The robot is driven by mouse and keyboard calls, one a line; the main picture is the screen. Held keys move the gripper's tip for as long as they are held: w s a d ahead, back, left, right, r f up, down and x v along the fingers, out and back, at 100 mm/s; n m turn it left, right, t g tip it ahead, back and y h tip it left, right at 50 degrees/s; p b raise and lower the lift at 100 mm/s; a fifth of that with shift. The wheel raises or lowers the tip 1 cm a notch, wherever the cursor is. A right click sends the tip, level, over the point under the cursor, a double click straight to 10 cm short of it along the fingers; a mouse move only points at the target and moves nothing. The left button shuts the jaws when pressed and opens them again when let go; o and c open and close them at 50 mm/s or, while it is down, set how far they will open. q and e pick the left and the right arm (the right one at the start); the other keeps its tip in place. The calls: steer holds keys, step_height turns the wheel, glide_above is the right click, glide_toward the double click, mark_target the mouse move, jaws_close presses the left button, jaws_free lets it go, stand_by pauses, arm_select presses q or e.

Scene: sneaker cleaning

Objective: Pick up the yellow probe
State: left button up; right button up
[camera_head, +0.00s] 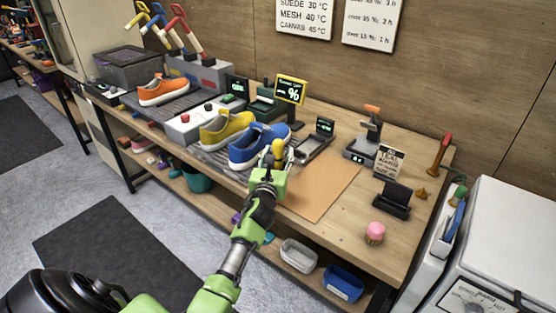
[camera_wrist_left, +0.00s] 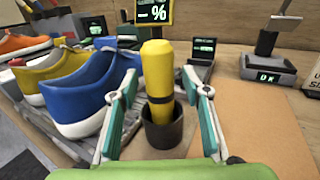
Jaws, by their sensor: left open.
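The yellow probe (camera_wrist_left: 157,72) stands upright in a dark round holder (camera_wrist_left: 161,128) in the left wrist view, with a black band around its middle. The probe (camera_head: 277,148) also shows in the head view, just beyond my left gripper. My left gripper (camera_head: 277,158) is open, and in the left wrist view its fingers (camera_wrist_left: 159,93) stand on either side of the probe, with gaps visible. The probe's lower end is hidden inside the holder. My right gripper is not in view.
A blue sneaker (camera_head: 258,146) and a yellow sneaker (camera_head: 226,130) sit on a rack just left of the probe. A screen with a percent sign (camera_head: 291,91) stands behind. A brown mat (camera_head: 322,188) lies to the right, its surface clear.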

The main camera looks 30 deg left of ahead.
arm_select(q)
steer(key=c, duration=1.2)
